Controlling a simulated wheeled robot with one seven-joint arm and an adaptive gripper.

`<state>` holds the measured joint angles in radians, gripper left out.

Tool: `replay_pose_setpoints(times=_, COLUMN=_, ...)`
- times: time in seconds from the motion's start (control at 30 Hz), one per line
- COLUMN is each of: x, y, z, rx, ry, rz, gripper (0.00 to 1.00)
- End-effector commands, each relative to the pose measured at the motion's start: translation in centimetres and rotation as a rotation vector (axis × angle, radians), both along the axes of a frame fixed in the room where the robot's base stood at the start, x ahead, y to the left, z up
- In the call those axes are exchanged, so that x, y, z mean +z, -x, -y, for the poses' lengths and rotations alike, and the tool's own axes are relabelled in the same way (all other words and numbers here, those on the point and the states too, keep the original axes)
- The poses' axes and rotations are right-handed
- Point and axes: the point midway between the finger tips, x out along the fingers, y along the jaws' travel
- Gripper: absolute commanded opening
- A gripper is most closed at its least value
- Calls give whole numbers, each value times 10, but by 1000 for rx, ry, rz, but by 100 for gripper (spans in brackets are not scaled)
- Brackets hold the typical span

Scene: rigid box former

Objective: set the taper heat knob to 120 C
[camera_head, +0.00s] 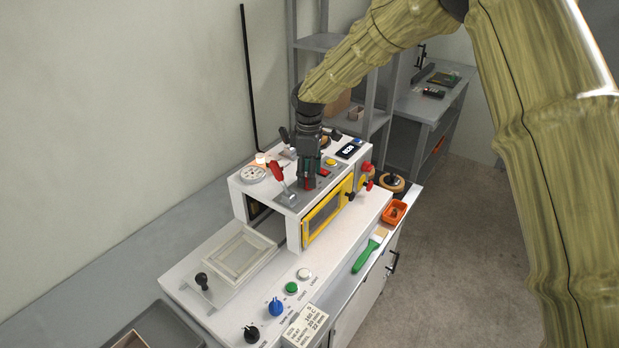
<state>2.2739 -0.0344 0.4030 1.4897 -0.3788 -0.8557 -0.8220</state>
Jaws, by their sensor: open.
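A blue knob (275,307) stands on the front deck of the white machine, with a small printed label beside it that is too small to read for sure. A black knob (251,333) sits nearer the front edge, its label cut off. I cannot tell which is the taper heat knob, nor read a pointer setting. My gripper (306,186) points down over the machine's top panel, open, well behind both knobs. Its fingers hide part of the panel, and I cannot tell whether they touch anything there.
A red-handled lever (277,171) stands left of my gripper. Green (291,288) and white (304,275) buttons sit behind the blue knob. A printed card (306,325) stands at the front. A green-handled brush (366,254) and orange bin (394,212) lie along the right side.

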Motion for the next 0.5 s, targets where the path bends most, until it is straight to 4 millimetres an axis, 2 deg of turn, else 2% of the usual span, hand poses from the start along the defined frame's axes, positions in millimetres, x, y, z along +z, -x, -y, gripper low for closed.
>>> replay_pose_setpoints(times=0.3, x=59, y=-1, z=0, rx=-2, ry=-1, rz=3, gripper=55)
replay_pose_setpoints(times=0.5, x=86, y=-1, z=1, rx=-1, ry=-1, rz=2, gripper=55)
